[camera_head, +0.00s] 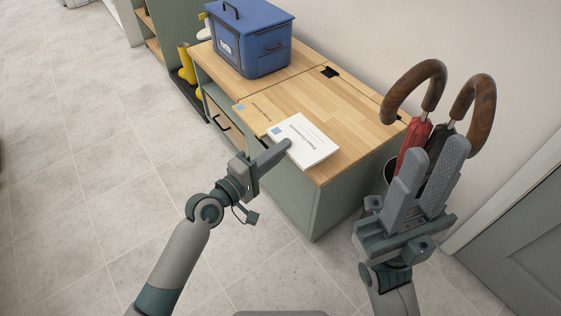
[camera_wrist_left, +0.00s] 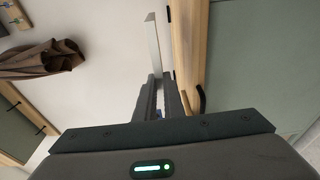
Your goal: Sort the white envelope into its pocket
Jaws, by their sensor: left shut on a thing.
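The white envelope (camera_head: 308,146) shows at the front edge of the wooden cabinet top, with printed text and a blue mark. My left gripper (camera_head: 284,147) is shut on its near edge. In the left wrist view the envelope (camera_wrist_left: 152,45) is a thin pale strip, seen edge-on, rising from between the fingers (camera_wrist_left: 157,98). I cannot tell whether it touches the top. A tan envelope (camera_head: 258,111) lies just to its left, partly overlapped in the view. My right gripper (camera_head: 432,155) is open and empty, pointing up at the right. I cannot make out a pocket.
A blue lidded box (camera_head: 250,45) stands at the back of the wooden top (camera_head: 330,105). Umbrellas with curved wooden handles (camera_head: 478,110) stand behind my right gripper. Yellow boots (camera_head: 186,65) are left of the cabinet. The tiled floor (camera_head: 80,150) at left is clear.

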